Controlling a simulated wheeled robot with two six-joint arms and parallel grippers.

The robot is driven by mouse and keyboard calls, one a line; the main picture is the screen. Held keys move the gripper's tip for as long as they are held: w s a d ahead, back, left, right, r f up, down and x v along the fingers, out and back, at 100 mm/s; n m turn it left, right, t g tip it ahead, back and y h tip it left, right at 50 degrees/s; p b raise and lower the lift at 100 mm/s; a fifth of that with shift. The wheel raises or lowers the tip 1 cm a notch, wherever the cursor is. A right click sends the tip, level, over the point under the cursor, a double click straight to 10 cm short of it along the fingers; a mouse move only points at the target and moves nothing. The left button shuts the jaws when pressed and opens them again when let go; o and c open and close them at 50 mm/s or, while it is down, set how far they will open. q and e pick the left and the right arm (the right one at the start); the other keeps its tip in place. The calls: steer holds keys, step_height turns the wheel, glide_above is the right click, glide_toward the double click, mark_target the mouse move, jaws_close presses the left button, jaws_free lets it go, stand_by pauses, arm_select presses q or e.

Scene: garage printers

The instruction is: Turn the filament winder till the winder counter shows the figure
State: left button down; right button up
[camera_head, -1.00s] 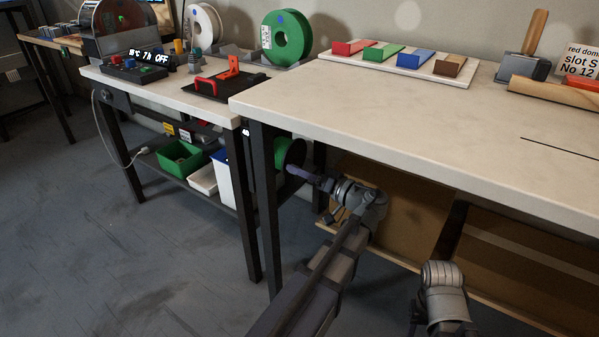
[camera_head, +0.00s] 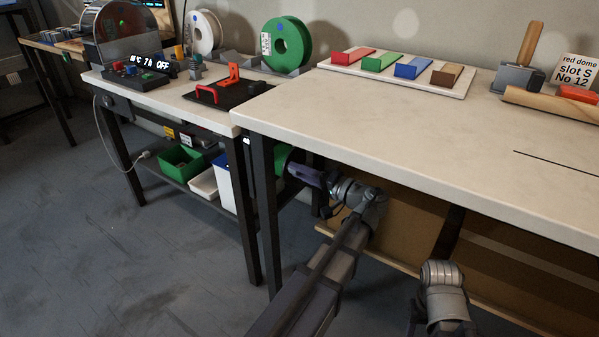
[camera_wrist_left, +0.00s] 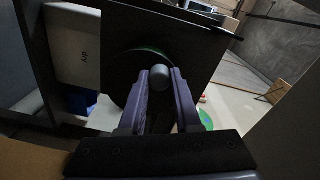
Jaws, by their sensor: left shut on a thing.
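The filament winder shows as a green spool (camera_head: 283,158) below the bench tops, partly hidden by the table leg and my gripper. My left gripper (camera_head: 292,168) reaches it from the right. In the left wrist view, its two purple fingers are shut on a round grey crank knob (camera_wrist_left: 160,76), in front of a dark round disc (camera_wrist_left: 127,68) with a green edge. A small lit display (camera_head: 247,141), perhaps the winder counter, sits by the table leg; its figure is too small to read. My right arm shows at the lower right, but its gripper is out of view.
The near table (camera_head: 370,135) overhangs my left arm, and its dark leg (camera_head: 267,215) stands close beside the winder. A green bin (camera_head: 182,160) and white bins (camera_head: 204,184) sit on the lower shelf at left. Open floor lies at the lower left.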

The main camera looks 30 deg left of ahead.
stand_by(0.3)
arm_select(q)
steer(key=c, duration=0.6)
jaws_free()
steer(key=d, duration=0.7)
steer(key=shift+s+d+r, duration=0.15)
steer(key=shift+s+d, duration=0.25)
